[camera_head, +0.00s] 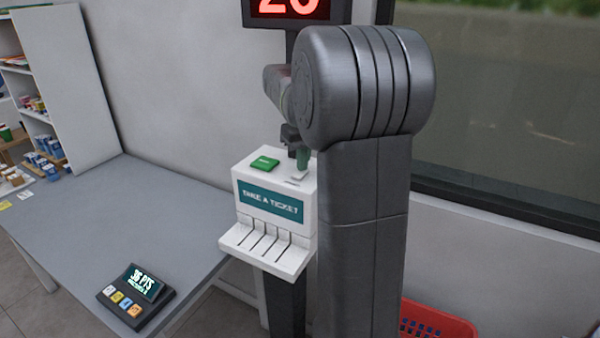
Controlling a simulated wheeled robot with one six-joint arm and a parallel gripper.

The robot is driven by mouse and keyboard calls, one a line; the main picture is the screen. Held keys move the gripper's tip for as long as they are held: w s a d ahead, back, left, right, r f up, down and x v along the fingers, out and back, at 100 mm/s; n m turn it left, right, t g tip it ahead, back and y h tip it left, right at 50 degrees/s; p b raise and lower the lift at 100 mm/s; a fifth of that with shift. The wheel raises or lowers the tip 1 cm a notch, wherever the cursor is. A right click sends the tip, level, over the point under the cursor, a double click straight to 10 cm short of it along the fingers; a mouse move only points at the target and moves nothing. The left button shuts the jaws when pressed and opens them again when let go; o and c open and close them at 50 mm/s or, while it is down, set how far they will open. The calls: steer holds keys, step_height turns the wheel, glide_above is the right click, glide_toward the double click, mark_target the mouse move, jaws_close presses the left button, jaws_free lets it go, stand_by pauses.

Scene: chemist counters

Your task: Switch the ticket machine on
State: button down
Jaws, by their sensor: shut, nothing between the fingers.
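The white ticket machine (246,191) stands in the middle on a dark post, with a "TAKE A TICKET" label on its front and several slots in the ledge below. A flat green button (265,162) is on the left of its top. A small upright green piece (303,158) stands on a pale plate at the right of the top; I cannot tell its setting. My gripper (292,151) is shut and empty just above the top, close to this green piece. Whether they touch is unclear. My arm hides the machine's right side.
A red-lit number display (290,8) is above the machine. A grey counter (130,215) at left bears a small keypad (136,296) with a lit screen. Shelves with goods (35,110) stand far left. A red basket (436,322) is low at right. A window fills the upper right.

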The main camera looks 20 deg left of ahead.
steer(key=shift+r, duration=0.1)
step_height(320, 180, up, 7)
steer(key=p, duration=0.6)
steer(key=shift+p, duration=0.35)
steer(key=shift+f, duration=0.25)
step_height(320, 180, down, 7)
steer(key=b, duration=0.6)
steer(key=shift+b, duration=0.4)
steer(key=shift+r, duration=0.2)
